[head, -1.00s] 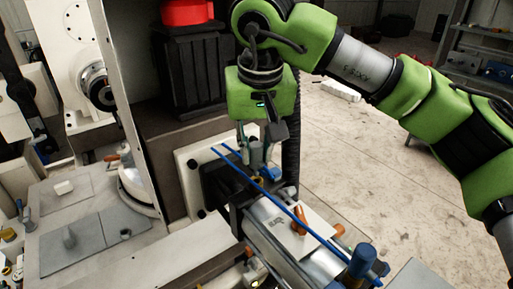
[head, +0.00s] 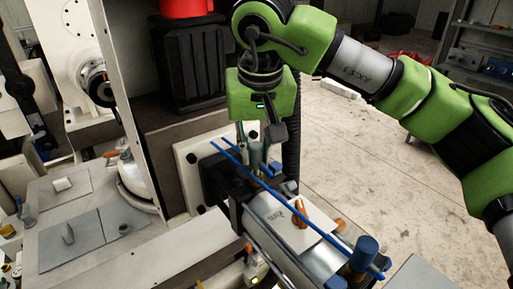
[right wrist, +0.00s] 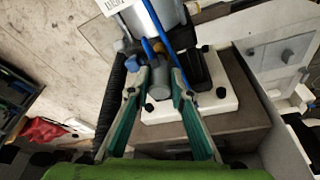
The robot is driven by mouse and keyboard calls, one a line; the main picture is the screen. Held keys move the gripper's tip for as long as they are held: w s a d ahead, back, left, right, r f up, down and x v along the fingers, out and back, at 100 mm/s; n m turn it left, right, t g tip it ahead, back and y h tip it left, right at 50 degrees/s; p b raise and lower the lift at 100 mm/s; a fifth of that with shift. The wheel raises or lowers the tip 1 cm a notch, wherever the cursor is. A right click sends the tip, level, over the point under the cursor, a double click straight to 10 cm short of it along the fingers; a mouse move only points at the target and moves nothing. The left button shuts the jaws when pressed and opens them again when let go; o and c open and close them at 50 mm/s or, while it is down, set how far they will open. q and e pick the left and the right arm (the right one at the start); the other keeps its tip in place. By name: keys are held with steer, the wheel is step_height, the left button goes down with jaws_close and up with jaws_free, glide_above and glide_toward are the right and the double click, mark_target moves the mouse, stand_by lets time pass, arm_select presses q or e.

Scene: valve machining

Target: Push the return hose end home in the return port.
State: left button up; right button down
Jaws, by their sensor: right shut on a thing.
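My right gripper (head: 258,163) points down over the far end of the valve unit (head: 262,212). Its green-grey fingers also show in the right wrist view (right wrist: 160,80). They are shut on a short grey cylindrical piece (right wrist: 158,75), which looks like the return hose end. Two thin blue lines (head: 300,203) run past the fingers and along the unit; they also show in the right wrist view (right wrist: 150,45). The fingers hide the return port, so I cannot tell how deep the end sits. My left gripper is not in view.
A pale plate with an orange lever (head: 301,209) lies on the unit. A blue cylinder (head: 364,253) stands at its near end. A black ribbed container (head: 194,65) and a pale panel stand behind and left. A grey bench (head: 90,215) is at the left. Open floor lies right.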

steer(key=shift+f+b, duration=0.5)
steer(key=shift+f, duration=0.3)
steer(key=c, duration=1.8)
jaws_free()
steer(key=shift+o, duration=0.2)
steer(key=shift+r, duration=0.1)
steer(key=v, duration=1.2)
